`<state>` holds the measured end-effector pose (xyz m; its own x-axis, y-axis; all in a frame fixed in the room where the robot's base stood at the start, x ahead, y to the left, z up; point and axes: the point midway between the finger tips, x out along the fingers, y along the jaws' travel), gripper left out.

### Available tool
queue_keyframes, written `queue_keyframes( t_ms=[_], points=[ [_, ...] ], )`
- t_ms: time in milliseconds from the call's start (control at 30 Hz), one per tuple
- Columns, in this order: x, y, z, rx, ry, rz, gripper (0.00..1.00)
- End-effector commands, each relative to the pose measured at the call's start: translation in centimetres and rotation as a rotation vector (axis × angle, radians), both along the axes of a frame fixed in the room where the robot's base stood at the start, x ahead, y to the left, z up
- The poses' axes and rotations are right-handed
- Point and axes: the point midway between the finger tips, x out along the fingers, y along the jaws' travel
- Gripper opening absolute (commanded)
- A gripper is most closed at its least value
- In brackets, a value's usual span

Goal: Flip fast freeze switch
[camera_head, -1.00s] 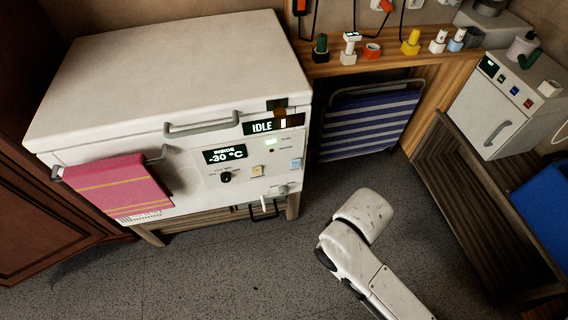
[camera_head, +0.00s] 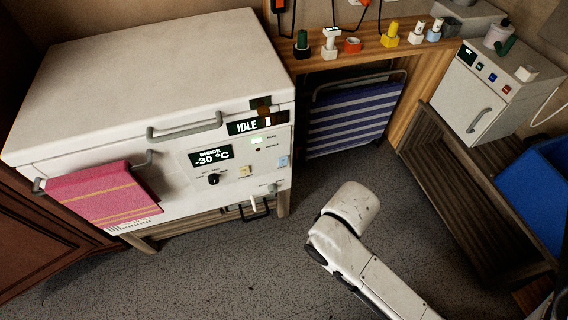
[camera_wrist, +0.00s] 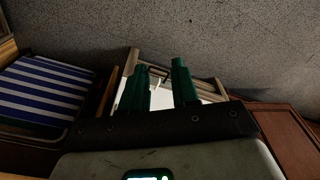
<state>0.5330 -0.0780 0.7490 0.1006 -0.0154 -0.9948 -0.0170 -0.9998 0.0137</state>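A white chest freezer (camera_head: 150,75) stands at the left in the head view, its lid closed. Its front panel has an "IDLE" display (camera_head: 246,127), an "INSIDE -30 °C" display (camera_head: 211,157), a black knob (camera_head: 214,179), a small cream switch (camera_head: 245,171) and a light-blue piece (camera_head: 283,160). The labels are too small to tell which is the fast freeze switch. My gripper (camera_wrist: 161,78) shows in the wrist view with two green fingers apart and nothing held. White surface, apparently the freezer, shows behind and between the fingers. In the head view my gripper is hidden; only arm links show.
A pink towel (camera_head: 107,193) hangs on the freezer's front rail. A striped folding chair (camera_head: 350,115) stands under the wooden shelf (camera_head: 370,48). A slatted wooden crate (camera_head: 465,195) and a small white appliance (camera_head: 482,95) are at the right. The grey floor (camera_head: 230,275) before the freezer is clear.

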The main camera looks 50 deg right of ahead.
Motion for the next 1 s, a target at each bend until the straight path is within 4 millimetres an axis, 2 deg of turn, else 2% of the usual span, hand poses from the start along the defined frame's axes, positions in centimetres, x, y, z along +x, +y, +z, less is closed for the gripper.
queue_keyframes(
  t_ms=[33,167,300,467,700,833,1000],
  points=[
    [0.4,0.1,-0.6,0.004,-0.015,0.018,0.24],
    [2.6,0.5,-2.7,0.017,-0.1,0.116,0.12],
    [6.2,1.2,-5.7,0.014,-0.257,0.275,0.0],
    [10.2,1.8,-8.5,-0.034,-0.454,0.444,0.0],
    [15.2,1.5,-11.5,-0.208,-0.73,0.629,0.0],
    [17.2,0.6,-12.6,-0.355,-0.852,0.693,0.0],
    [18.7,-1.3,-13.9,-0.592,-0.962,0.74,0.0]
  ],
)
